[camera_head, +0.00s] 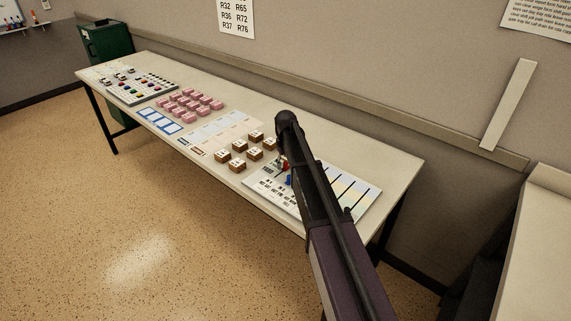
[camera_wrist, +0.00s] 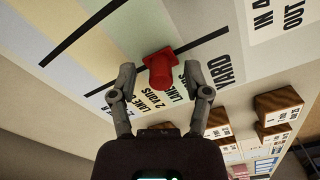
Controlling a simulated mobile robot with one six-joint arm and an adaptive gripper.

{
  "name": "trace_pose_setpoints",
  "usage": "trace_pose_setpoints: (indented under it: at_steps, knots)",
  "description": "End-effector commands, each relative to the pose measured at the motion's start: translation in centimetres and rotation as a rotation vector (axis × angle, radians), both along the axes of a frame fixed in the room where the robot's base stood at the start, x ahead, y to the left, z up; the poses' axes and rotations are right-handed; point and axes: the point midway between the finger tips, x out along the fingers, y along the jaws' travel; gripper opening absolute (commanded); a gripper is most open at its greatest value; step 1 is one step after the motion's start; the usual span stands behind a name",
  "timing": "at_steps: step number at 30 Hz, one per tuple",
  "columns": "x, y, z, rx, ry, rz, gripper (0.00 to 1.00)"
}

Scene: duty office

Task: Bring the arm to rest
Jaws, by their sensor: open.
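My gripper (camera_wrist: 161,95) is open in the wrist view, its two fingers apart. A red peg-like piece (camera_wrist: 160,68) stands on the printed board (camera_wrist: 205,35) beyond and between the fingertips; I cannot tell whether they touch it. In the head view my arm reaches over the long table (camera_head: 395,160) and hides much of the board (camera_head: 262,186). A bit of the red piece (camera_head: 283,163) and a blue piece (camera_head: 289,180) show beside the arm. The gripper itself is hidden there behind my arm.
Several brown labelled blocks (camera_head: 237,165) stand left of the board. Pink blocks (camera_head: 190,101), blue-framed cards (camera_head: 160,120) and a panel of coloured pieces (camera_head: 142,88) lie farther left. A green cabinet (camera_head: 108,42) stands at the far end. The floor in front (camera_head: 120,230) is clear.

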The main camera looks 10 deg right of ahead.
Motion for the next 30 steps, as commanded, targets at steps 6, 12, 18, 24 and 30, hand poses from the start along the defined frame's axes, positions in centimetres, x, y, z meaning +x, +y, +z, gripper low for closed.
trace_pose_setpoints:
  at_steps: [6, 12, 18, 24, 30]
  knots:
    - [0.0, 0.0, 0.4, 0.000, 0.000, 0.000, 0.62]
    - [0.0, 0.0, 2.0, 0.000, 0.000, 0.000, 0.62]
    - [0.0, 0.0, 4.5, 0.000, 0.000, 0.000, 0.62]
    - [0.0, 0.1, 6.8, 0.000, 0.000, 0.001, 0.62]
    - [0.0, 0.1, 8.1, 0.000, 0.000, 0.001, 0.62]
